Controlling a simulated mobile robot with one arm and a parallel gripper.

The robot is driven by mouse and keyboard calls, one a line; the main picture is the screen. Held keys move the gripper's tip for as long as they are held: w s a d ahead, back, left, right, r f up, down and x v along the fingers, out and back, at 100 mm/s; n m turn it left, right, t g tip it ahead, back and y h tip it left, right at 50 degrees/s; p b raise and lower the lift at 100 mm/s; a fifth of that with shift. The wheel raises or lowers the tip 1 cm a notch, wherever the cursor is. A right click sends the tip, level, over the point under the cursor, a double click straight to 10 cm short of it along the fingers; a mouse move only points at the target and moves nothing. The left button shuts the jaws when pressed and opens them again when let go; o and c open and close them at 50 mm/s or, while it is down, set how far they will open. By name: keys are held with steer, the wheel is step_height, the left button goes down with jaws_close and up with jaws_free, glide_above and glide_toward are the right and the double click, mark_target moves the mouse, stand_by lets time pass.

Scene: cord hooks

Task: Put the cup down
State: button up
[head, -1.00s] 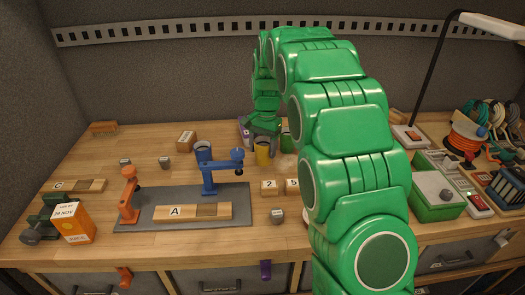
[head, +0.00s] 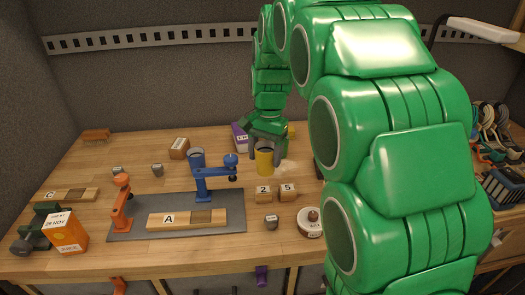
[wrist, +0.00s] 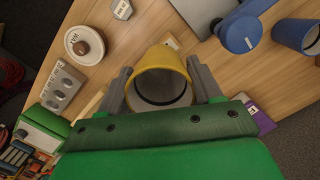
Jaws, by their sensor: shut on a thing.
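A yellow cup (head: 264,163) is upright at the back middle of the bench in the head view. My gripper (head: 267,145) is shut on it from above and behind, with grey fingers on its sides. In the wrist view the cup (wrist: 160,60) sits between the two fingers of my gripper (wrist: 159,78), its open mouth facing the camera and looking empty. I cannot tell whether its base touches the wood.
To the left are a blue cup (head: 196,160) and a grey mat (head: 175,228) with blue and orange stands. A purple box (head: 241,138) is close behind. My arm hides the right side.

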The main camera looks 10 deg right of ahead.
steer(key=shift+s+r, duration=0.4)
steer(key=shift+s, duration=0.3)
steer(key=shift+w+r+m, duration=0.2)
steer(key=shift+w+m, duration=0.3)
steer(key=shift+m, duration=0.2)
steer(key=w+a+r+m+t, duration=0.25)
steer(key=w+r+m, duration=0.25)
steer(key=w+m, duration=0.8)
steer(key=m, duration=0.5)
glide_above(242, 139)
step_height(242, 139, down, 9)
steer(key=shift+s, duration=0.15)
steer(key=shift+g, duration=0.25)
steer(key=shift+f, duration=1.65)
